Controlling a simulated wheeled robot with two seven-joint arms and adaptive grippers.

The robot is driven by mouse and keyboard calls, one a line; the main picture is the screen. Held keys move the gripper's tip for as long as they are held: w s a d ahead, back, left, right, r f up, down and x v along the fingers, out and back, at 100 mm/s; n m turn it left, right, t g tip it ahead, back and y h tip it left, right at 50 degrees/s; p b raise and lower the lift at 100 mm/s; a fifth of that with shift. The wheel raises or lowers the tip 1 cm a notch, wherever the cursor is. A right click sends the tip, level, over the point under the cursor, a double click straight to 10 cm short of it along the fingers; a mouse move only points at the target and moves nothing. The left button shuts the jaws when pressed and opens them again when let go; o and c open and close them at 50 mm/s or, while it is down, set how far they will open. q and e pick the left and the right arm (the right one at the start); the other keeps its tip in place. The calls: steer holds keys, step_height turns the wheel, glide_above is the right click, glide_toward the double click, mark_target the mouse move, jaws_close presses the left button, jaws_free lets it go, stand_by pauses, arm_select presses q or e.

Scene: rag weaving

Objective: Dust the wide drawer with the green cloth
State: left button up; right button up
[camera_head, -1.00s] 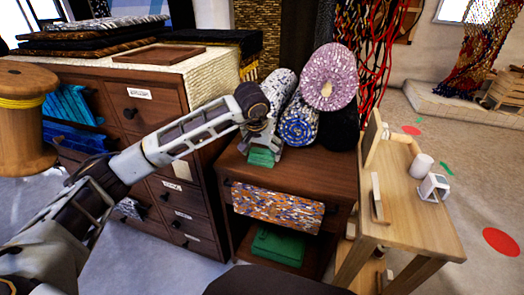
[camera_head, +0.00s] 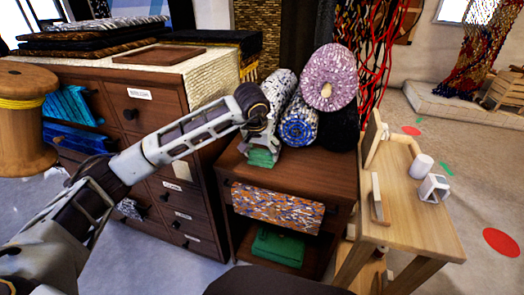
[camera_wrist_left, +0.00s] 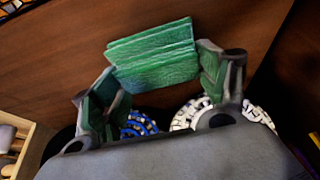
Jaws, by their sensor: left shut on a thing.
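My left gripper (camera_head: 262,146) is shut on a folded green cloth (camera_head: 262,157) at the left rear of the small dark wooden table's top. In the left wrist view, the green cloth (camera_wrist_left: 153,55) sits between the two fingers of my left gripper (camera_wrist_left: 160,75), over brown wood. Whether it presses on the wood is hard to tell. My right gripper is not in view.
Rolled rugs (camera_head: 298,125) stand right behind my gripper on the table. Another green folded cloth (camera_head: 277,247) lies on its lower shelf. A dark chest of drawers (camera_head: 140,110) stands left, a light wooden bench (camera_head: 415,220) right. The front of the tabletop is clear.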

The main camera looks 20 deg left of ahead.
mark_target(262, 152)
arm_select(q)
steer(key=shift+r+p, duration=1.9)
steer(key=shift+r, duration=1.1)
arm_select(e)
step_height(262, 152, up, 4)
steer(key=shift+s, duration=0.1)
